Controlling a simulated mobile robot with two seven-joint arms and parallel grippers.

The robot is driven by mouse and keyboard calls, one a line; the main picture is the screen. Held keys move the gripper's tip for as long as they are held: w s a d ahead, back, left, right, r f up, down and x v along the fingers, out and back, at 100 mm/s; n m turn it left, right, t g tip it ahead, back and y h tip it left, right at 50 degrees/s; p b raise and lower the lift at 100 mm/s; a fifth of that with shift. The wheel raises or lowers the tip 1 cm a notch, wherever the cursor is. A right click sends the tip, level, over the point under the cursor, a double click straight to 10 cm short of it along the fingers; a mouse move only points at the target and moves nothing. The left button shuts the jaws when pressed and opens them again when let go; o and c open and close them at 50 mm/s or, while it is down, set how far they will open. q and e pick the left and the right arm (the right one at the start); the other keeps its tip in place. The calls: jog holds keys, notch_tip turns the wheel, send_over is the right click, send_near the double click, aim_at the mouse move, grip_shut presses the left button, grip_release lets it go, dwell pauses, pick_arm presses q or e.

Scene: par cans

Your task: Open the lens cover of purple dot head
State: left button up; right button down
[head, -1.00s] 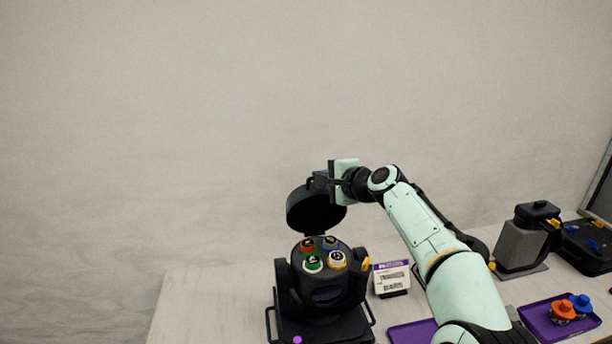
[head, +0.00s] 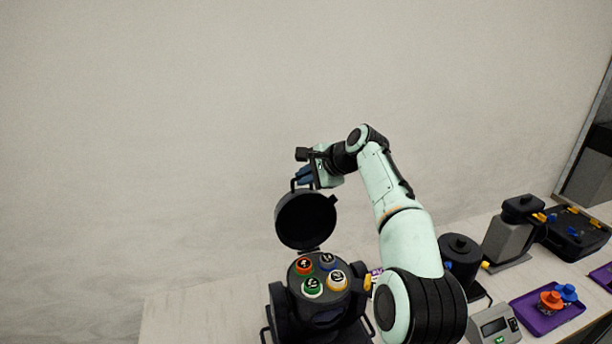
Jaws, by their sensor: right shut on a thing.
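The black moving head (head: 318,307) stands at the front of the table, its face turned up with several coloured round lenses, orange, blue, green and yellow, exposed. Its round black lens cover (head: 305,219) is swung up on the hinge at the back and stands roughly upright. My right gripper (head: 303,177) is at the top of the cover, shut on its handle. The purple dot on the base is out of view now. My left gripper is not in view.
A purple tray (head: 526,318) with an orange and a blue knob piece lies at the right. A black canister (head: 461,258), a grey display device (head: 494,325), a grey-black block (head: 508,236) and a black case (head: 573,234) stand nearby. The wall behind is bare.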

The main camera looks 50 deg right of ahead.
jog(key=shift+w+a+r, duration=0.1)
jog(key=shift+w+r, duration=0.05)
jog(key=shift+r, duration=0.6)
jog(key=c, duration=1.2)
grip_release()
jog(key=shift+f, duration=0.2)
jog(key=shift+a+f, duration=0.1)
jog(key=shift+f, duration=0.15)
jog(key=v, duration=1.3)
jog(key=shift+s+r, duration=0.15)
jog(key=shift+s, duration=0.15)
